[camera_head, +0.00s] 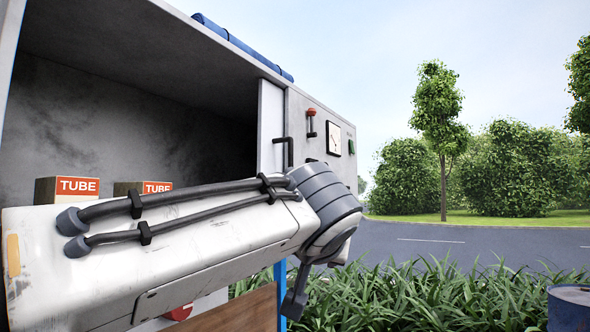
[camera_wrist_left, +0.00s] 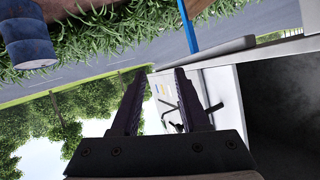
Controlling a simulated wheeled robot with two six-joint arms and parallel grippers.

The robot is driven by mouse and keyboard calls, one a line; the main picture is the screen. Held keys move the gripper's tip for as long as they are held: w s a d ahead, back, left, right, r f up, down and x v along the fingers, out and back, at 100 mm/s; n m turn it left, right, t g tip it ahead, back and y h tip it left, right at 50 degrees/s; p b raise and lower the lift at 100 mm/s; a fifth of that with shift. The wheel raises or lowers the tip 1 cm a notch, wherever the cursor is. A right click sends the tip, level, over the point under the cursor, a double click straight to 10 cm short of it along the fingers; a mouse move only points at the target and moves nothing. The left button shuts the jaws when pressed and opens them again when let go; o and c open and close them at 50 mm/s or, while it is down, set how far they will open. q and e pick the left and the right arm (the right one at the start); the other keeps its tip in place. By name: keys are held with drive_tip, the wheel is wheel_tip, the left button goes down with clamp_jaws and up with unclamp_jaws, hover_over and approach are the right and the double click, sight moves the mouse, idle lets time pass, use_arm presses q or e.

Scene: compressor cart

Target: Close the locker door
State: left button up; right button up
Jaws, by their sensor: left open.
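The grey locker (camera_head: 300,98) stands open at the left of the head view, its interior dark. A narrow white door panel (camera_head: 270,125) with a black bar handle (camera_head: 284,152) shows at the right side of the opening. In the wrist view the white panel (camera_wrist_left: 228,88) and its handle (camera_wrist_left: 212,108) lie just right of the fingers, in a turned picture. My left gripper (camera_wrist_left: 160,72) is open and empty; the handle is not between its fingers. My left arm crosses the head view and hides the opening's lower part. My right gripper is not in view.
Two boxes marked TUBE (camera_head: 68,188) (camera_head: 142,187) stand inside the opening. A gauge (camera_head: 334,139) and a red knob (camera_head: 311,112) sit on the side panel. A blue post (camera_head: 280,285), plants (camera_head: 420,295) and a blue drum (camera_head: 570,308) are below and right.

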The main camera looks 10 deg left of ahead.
sight(291, 151)
use_arm(q)
drive_tip(key=a+r+n+t+y+p, duration=0.1)
drive_tip(key=a+r+n+t, duration=0.1)
drive_tip(key=r, duration=0.8)
drive_tip(key=a+r+n+t+y+p, duration=0.1)
drive_tip(key=a+r+n+t, duration=0.1)
drive_tip(key=r, duration=0.7)
drive_tip(key=shift+y, duration=0.4)
drive_tip(key=w+p, duration=0.2)
drive_tip(key=w, duration=0.1)
drive_tip(key=w+a+p, duration=0.1)
drive_tip(key=w, duration=0.2)
drive_tip(key=w+a+p, duration=0.1)
drive_tip(key=w+p, duration=0.1)
drive_tip(key=w, duration=0.1)
drive_tip(key=shift+w+r+p, duration=0.3)
drive_tip(key=shift+w, duration=0.1)
drive_tip(key=shift+w+f, duration=0.15)
drive_tip(key=shift+w, duration=0.2)
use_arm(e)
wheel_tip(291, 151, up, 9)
use_arm(q)
drive_tip(key=shift+c, duration=0.3)
clamp_jaws()
